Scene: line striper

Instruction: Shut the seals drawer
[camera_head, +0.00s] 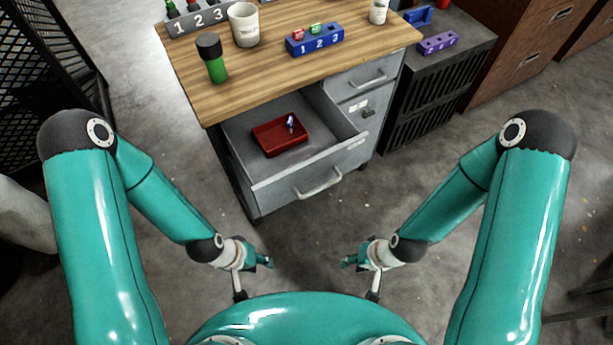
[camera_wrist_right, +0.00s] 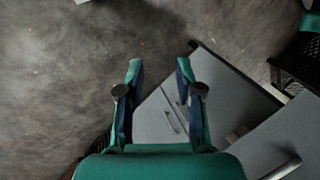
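A large grey lower drawer (camera_head: 318,172) is pulled well out from the desk in the head view. Its front has a bar handle (camera_head: 318,185) and a small label too small to read. A red tray (camera_head: 270,140) with a small blue item (camera_head: 290,122) lies inside. My left gripper (camera_head: 268,262) is in front of and below the drawer, apart from it; it looks open and empty. My right gripper (camera_head: 346,263) is also in front, apart from the drawer. In the wrist view my right gripper (camera_wrist_right: 159,68) has its fingers spread with nothing between them.
The desk top (camera_head: 270,75) bears a green bottle (camera_head: 212,58), a cup (camera_head: 244,24) and a blue numbered rack (camera_head: 315,40). A dark cabinet (camera_head: 430,95) stands at the right. The floor before the drawer is clear.

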